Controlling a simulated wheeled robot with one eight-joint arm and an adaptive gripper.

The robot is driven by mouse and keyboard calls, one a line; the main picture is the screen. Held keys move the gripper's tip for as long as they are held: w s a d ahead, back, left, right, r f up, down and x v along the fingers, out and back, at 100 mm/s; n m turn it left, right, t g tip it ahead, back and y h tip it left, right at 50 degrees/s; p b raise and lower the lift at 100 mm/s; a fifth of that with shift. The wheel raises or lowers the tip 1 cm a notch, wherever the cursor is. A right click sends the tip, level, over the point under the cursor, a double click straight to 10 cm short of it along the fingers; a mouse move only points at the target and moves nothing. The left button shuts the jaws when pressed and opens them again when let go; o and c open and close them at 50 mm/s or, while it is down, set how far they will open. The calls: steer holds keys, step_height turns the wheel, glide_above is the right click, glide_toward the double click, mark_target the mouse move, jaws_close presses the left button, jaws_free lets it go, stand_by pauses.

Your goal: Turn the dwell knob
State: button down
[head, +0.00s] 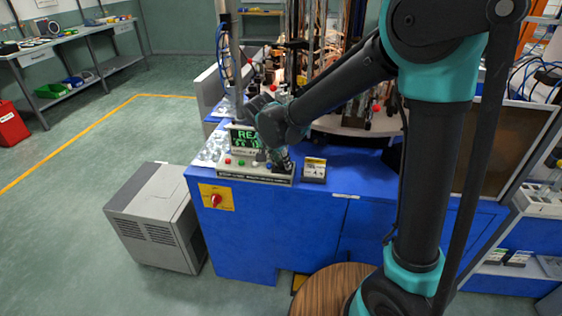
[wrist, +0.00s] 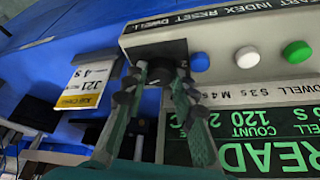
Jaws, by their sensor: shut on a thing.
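The dwell knob (wrist: 154,50) is a dark block on the grey control panel (wrist: 225,35), at the panel's left end in the wrist view. The word DWELL is printed upside down beside it. My gripper (wrist: 160,75) is shut on the knob, with a green and black finger on either side; the fingers and palm hide part of it. In the head view my gripper (head: 280,158) is at the right end of the control panel (head: 240,178), and the knob is hard to make out there. The knob's exact pointer setting is not clear.
Blue (wrist: 200,62), white (wrist: 247,57) and green (wrist: 297,53) buttons sit beside the knob. A green-lettered display (wrist: 265,140) stands close behind. A small stand with a yellow-and-white card (wrist: 85,83) is on the other side. The blue bench front has a red switch (head: 215,200).

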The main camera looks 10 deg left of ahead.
steer(key=n, duration=0.2)
steer(key=n+y, duration=0.1)
steer(key=n, duration=0.1)
steer(key=n+y, duration=0.1)
steer(key=n, duration=0.1)
steer(key=shift+d+t, duration=0.25)
steer(key=shift+t, duration=0.05)
steer(key=n+y, duration=0.1)
steer(key=n, duration=0.2)
steer(key=n+g+y, duration=0.1)
steer(key=n, duration=0.2)
steer(key=shift+d+n+y, duration=0.2)
steer(key=shift+n+y, duration=0.1)
steer(key=shift+y, duration=0.1)
steer(key=n, duration=0.2)
steer(key=n+g+y, duration=0.1)
steer(key=n, duration=0.1)
steer(key=n+g, duration=0.1)
steer(key=n, duration=0.1)
steer(key=shift+w+d, duration=0.1)
steer(key=shift+w, duration=0.15)
steer(key=n+g, duration=0.1)
steer(key=n, duration=0.2)
steer(key=n+g, duration=0.1)
steer(key=n, duration=0.2)
steer(key=shift+w+y, duration=0.1)
steer(key=shift+y, duration=0.2)
steer(key=c, duration=1.2)
jaws_free()
